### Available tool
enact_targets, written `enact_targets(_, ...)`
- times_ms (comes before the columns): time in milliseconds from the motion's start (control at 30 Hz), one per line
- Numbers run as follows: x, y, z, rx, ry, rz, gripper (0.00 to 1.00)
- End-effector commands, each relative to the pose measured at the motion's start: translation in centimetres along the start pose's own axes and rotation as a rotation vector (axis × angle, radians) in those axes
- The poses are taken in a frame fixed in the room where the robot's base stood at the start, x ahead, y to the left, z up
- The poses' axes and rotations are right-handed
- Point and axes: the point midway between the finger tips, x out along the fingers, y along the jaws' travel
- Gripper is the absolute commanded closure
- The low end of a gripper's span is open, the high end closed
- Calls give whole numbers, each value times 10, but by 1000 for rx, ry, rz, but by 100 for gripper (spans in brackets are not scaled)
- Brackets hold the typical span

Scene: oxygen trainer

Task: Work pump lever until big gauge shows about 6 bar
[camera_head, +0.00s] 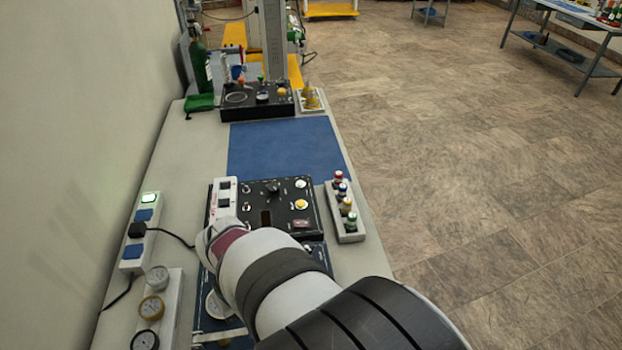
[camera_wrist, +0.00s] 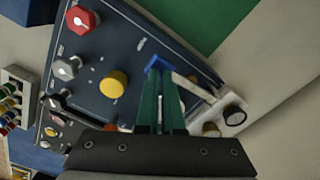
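A pale bar (camera_wrist: 195,88), which looks like the pump lever, runs from beside the fingertips down to the right, toward a white fitting with a black knob (camera_wrist: 234,115). In the head view, my arm hides the gripper and most of the near panel. A white round gauge (camera_head: 216,305) shows partly beside my arm; its reading is too small to tell.
The dark panel (camera_wrist: 125,50) carries a red knob (camera_wrist: 81,19), a grey knob (camera_wrist: 66,67) and a yellow knob (camera_wrist: 113,84). Several gauges (camera_head: 151,308) and a power strip (camera_head: 140,230) lie left. A blue mat (camera_head: 285,150) is clear.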

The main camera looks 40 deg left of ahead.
Motion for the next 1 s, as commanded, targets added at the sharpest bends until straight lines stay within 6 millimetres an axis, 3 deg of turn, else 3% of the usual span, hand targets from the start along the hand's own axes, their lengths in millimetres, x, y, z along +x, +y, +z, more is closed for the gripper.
enact_targets(400, 14, -1, 0, 0, 0, -1, 100)
enact_targets(700, -12, 0, 0, 0, 2, 0, 100)
enact_targets(1000, -15, 0, 0, 0, 0, -1, 100)
